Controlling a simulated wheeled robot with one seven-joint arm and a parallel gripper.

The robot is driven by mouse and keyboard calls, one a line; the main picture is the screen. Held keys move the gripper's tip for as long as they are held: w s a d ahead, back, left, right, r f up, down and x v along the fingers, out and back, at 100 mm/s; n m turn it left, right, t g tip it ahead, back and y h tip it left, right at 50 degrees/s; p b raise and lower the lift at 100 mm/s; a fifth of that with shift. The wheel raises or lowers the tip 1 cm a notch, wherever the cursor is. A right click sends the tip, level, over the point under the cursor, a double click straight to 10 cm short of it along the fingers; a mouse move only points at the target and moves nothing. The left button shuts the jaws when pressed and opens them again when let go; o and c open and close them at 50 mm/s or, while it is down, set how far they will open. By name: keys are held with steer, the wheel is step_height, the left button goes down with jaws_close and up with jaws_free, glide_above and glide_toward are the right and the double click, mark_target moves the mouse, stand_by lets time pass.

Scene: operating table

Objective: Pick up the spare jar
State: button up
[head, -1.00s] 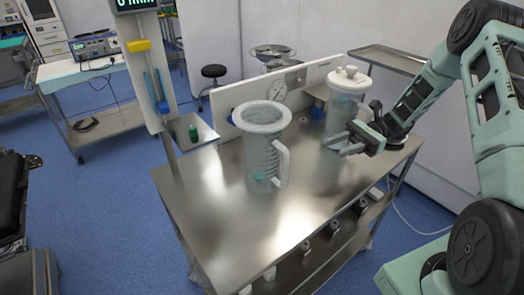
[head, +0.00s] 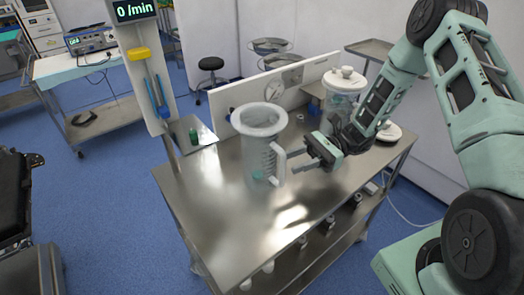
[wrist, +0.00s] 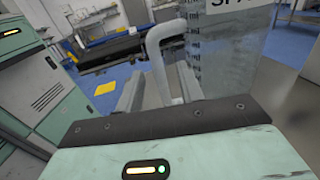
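The spare jar (head: 250,165) is a clear, open-topped jar with a side handle (head: 281,160), upright on the steel table. In the wrist view its wall (wrist: 220,60) fills the upper right, with a label cut off after "SPA". My gripper (head: 294,160) is at the jar's right, fingers pointing at the handle. In the wrist view the fingers of my gripper (wrist: 160,92) are apart, with the pale handle (wrist: 158,60) showing between them. I cannot tell whether either finger touches it.
A second jar (head: 338,100) with a white lid stands behind my arm on the steel table (head: 215,215). A white disc (head: 388,132) lies at the table's right end. A low white panel with a gauge (head: 292,77) runs along the back. The table's front left is clear.

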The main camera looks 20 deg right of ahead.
mark_target(263, 155)
steer(key=a, duration=0.2)
steer(key=a+p, duration=0.1)
steer(key=a, duration=0.1)
steer(key=shift+s+a+r+p, duration=0.1)
steer(key=shift+s+r+p, duration=0.05)
steer(key=shift+s+p, duration=0.2)
jaws_close()
